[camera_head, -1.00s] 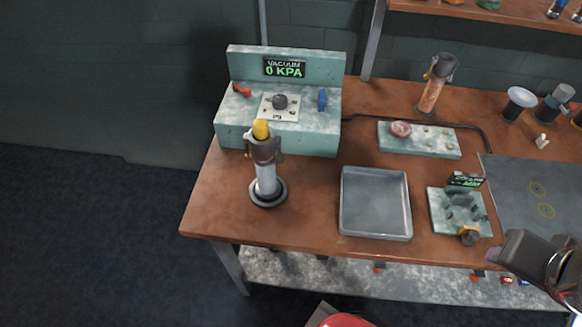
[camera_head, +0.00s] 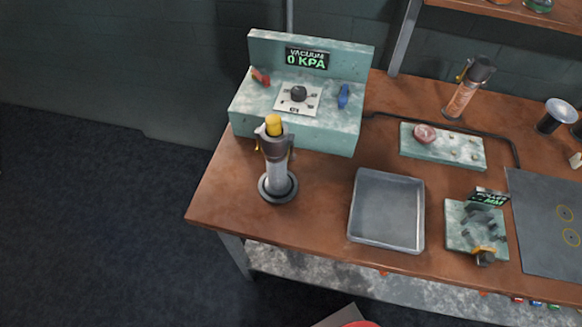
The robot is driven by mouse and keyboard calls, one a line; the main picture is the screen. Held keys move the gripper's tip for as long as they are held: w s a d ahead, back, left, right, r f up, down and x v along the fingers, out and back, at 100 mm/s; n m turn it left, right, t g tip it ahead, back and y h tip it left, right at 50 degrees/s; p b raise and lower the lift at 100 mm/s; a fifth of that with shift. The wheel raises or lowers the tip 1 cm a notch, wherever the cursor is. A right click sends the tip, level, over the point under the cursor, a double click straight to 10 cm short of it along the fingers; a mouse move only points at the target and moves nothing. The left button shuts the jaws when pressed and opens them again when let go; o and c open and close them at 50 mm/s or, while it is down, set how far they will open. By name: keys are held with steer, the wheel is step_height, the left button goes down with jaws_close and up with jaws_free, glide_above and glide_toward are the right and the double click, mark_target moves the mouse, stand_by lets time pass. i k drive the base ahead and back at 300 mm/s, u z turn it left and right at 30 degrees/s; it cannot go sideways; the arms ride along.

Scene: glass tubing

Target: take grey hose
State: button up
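I cannot clearly make out a grey hose. A thin dark line like a hose or cable (camera_head: 516,148) runs from the vacuum box (camera_head: 300,122) along the table, behind a pale green plate, and bends down toward the grey mat. The vacuum box is pale green and its display reads 0 KPA. It has a red lever on its left, a dark knob in the middle and a blue lever on its right. My gripper is not in view.
A clear cylinder with a yellow top (camera_head: 277,172) stands near the left of the wooden table (camera_head: 318,215). A grey tray (camera_head: 388,210), a green fixture (camera_head: 476,228), a green plate (camera_head: 441,148), an orange-filled tube (camera_head: 466,91) and a grey mat (camera_head: 548,222) lie rightward. The floor left is clear.

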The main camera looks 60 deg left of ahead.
mark_target(278, 183)
steer(key=z, duration=0.05)
steer(key=k, duration=1.7)
steer(key=u, duration=2.1)
steer(key=i, duration=0.65)
steer(key=u, duration=0.05)
